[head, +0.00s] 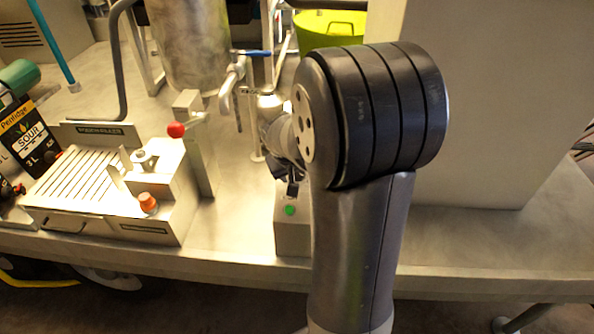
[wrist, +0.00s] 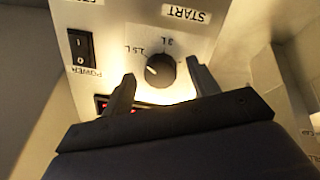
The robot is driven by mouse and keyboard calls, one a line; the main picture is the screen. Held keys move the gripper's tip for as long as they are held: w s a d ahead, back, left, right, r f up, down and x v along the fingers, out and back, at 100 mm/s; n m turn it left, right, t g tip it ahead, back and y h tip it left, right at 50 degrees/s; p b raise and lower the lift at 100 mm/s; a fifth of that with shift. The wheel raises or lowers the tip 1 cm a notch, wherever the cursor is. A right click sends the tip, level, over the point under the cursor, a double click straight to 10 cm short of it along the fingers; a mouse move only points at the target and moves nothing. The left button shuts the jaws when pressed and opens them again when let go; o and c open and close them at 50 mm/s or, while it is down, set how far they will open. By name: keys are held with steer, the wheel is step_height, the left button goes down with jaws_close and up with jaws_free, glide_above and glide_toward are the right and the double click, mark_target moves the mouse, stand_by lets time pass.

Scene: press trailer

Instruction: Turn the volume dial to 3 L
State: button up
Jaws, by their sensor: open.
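The volume dial (wrist: 163,70) is a round black knob on a pale control panel in the wrist view. Its short white mark lies left of the knob's middle, on the side of the "1.5 L" label (wrist: 131,49). The "3 L" label (wrist: 167,41) is printed above the knob; the lettering appears upside down. My gripper (wrist: 160,76) is open, one finger on each side of the dial, with gaps visible. In the head view my gripper (head: 291,188) is small and partly hidden by my arm, above the control box (head: 293,238). The dial is not visible there.
The panel has a black power switch (wrist: 81,48), a "START" label (wrist: 187,13) and a red display (wrist: 105,102) partly behind my left finger. In the head view, a metal filler with a red-knobbed lever (head: 176,130) stands left of the control box, near a steel tank (head: 190,45).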

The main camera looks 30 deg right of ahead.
steer(key=shift+w+d+f, duration=0.1)
steer(key=shift+f, duration=0.15)
steer(key=shift+c, duration=0.5)
steer(key=c, duration=0.9)
